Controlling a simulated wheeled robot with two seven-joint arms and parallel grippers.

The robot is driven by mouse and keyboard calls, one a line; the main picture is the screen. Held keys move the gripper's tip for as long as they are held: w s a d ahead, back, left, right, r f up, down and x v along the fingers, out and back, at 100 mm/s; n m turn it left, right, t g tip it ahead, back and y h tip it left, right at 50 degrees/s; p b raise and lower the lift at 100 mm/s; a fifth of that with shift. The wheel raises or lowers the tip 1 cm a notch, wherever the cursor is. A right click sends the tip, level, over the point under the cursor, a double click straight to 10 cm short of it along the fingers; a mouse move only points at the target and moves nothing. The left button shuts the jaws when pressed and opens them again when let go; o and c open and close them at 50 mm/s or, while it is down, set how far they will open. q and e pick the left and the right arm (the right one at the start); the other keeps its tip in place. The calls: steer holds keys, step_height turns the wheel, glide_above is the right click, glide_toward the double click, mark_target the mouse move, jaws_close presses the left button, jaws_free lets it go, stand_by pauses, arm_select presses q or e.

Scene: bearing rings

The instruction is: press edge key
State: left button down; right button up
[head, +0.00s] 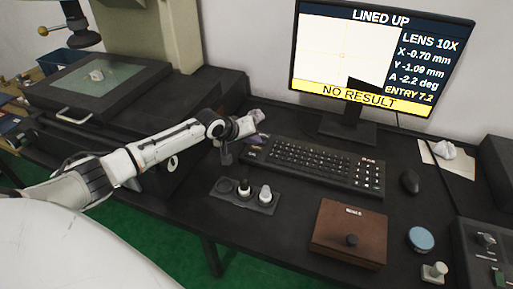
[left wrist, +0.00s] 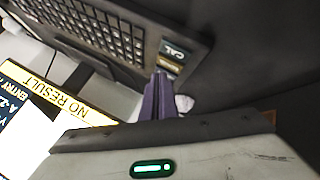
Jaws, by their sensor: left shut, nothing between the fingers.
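The black keyboard (head: 312,163) lies in front of the monitor. In the left wrist view, one end of the keyboard (left wrist: 140,62) carries a key marked CAL (left wrist: 174,50) and, beside it, a key with a yellowish label (left wrist: 169,66) too small and partly hidden to read surely. My left gripper (head: 259,140) is at the keyboard's left end, its purple fingers shut and empty. In the left wrist view the fingertips (left wrist: 160,74) overlap the yellowish-labelled key; I cannot tell whether they touch it. My right gripper is not in view.
The monitor (head: 345,50) reads LINED UP and NO RESULT, with ENTRY 7.2. In front of the keyboard are a small holder (head: 230,198) with pegs and a brown box (head: 335,245). A mouse (head: 409,181) lies to the right. A measuring stage (head: 85,100) stands at left.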

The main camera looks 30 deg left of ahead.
arm_select(q)
steer(key=shift+f, duration=0.1)
steer(key=shift+f, duration=0.35)
steer(key=shift+f, duration=0.35)
stand_by(0.7)
steer(key=shift+r+p, duration=0.75)
steer(key=shift+p, duration=0.15)
step_height(320, 180, up, 3)
steer(key=p, duration=0.3)
steer(key=shift+r, duration=1)
